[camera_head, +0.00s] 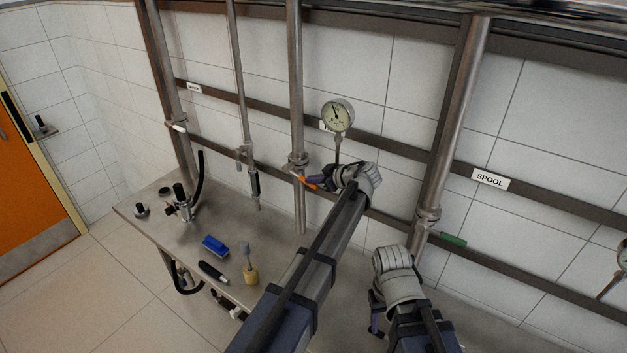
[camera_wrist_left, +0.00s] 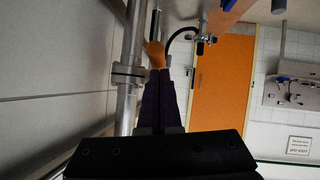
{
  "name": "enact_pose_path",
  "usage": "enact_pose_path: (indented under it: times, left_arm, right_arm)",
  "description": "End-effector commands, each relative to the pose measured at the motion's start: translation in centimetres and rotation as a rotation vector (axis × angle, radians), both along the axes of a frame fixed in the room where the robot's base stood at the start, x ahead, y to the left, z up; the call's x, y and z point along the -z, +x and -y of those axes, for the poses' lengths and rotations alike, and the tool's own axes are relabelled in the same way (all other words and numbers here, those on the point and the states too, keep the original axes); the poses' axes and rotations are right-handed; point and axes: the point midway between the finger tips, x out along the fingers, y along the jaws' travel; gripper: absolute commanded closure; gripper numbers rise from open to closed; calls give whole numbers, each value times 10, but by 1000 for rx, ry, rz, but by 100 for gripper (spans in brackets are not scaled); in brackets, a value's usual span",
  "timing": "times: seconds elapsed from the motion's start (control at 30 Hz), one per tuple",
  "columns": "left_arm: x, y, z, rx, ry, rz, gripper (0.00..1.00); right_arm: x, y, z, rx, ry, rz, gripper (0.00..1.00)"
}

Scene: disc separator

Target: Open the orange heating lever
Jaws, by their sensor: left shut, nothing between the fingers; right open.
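The orange lever (camera_head: 307,182) sticks out to the right from a valve on the middle vertical pipe (camera_head: 297,100). My left gripper (camera_head: 319,181) is shut with nothing between its fingers, and its tips are at the lever's right end. In the left wrist view the dark shut fingers (camera_wrist_left: 160,75) point at the orange lever (camera_wrist_left: 156,50), which shows just beyond their tips and is partly hidden by them. Whether they touch is unclear. My right gripper (camera_head: 376,322) is open and empty, pointing down at the lower right.
A pressure gauge (camera_head: 338,115) is just above my left gripper. A pipe with a green lever (camera_head: 453,240) stands to the right. The metal table (camera_head: 150,215) holds a blue brush (camera_head: 215,246), a yellow-based tool (camera_head: 251,273) and black-handled parts. A flanged pipe (camera_wrist_left: 130,75) runs close beside the left fingers.

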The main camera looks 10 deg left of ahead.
Motion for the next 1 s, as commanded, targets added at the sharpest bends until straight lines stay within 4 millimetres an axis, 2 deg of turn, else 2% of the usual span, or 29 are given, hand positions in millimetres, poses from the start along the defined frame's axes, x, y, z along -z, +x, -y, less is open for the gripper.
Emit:
enact_pose_path:
  times: [0.67,0.87,1.0]
  left_arm:
    - [6,0,0,-1,35,12,100]
    - [15,0,0,0,73,26,100]
    - [26,0,1,0,132,47,100]
  right_arm:
    - [13,0,0,-1,0,0,45]
    - [30,0,0,-2,-1,0,45]
    - [54,0,0,-4,-1,0,45]
